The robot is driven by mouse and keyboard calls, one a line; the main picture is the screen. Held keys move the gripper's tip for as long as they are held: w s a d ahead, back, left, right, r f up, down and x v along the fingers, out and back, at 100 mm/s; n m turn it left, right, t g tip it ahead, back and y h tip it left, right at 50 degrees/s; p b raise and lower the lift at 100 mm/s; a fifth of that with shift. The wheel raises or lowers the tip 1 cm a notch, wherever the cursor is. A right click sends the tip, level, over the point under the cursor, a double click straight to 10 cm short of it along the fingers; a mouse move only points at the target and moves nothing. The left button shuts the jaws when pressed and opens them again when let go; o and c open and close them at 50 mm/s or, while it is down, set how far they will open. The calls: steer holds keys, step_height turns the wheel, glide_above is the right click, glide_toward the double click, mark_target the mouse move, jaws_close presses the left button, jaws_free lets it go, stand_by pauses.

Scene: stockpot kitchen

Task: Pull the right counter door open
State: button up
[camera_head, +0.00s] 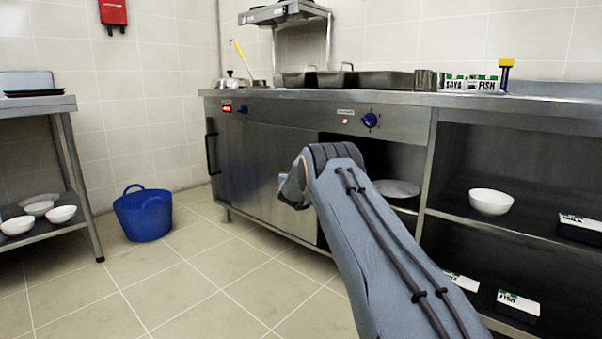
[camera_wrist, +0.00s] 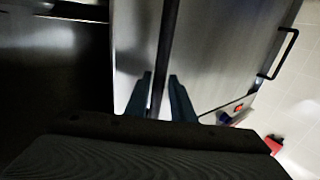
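The steel counter (camera_head: 400,97) stands along the wall. Its left door panel (camera_head: 280,165) has a black handle (camera_head: 212,147) at its left edge; that handle also shows in the wrist view (camera_wrist: 283,52). The right compartment (camera_head: 395,160) looks dark and open behind my arm, with a plate (camera_head: 397,188) inside. In the wrist view, which looks upside down, a long dark bar (camera_wrist: 168,50) runs between the two fingers of my gripper (camera_wrist: 160,98). The fingers stand apart, with a light gap beside the bar. I cannot tell whether the bar is a handle or a door edge. My arm hides part of the counter front.
A blue bucket (camera_head: 143,215) stands on the floor to the left, beside a side table (camera_head: 38,106). Open shelves on the right hold a bowl (camera_head: 490,202) and several boxes. A blue knob (camera_head: 370,120) sticks out above the right compartment. The floor in front is clear.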

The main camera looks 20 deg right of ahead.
steer(key=shift+s+d, duration=0.1)
steer(key=p+v, duration=0.4)
steer(key=v, duration=0.3)
steer(key=shift+s+a, duration=0.2)
steer(key=shift+s, duration=0.1)
stand_by(0.3)
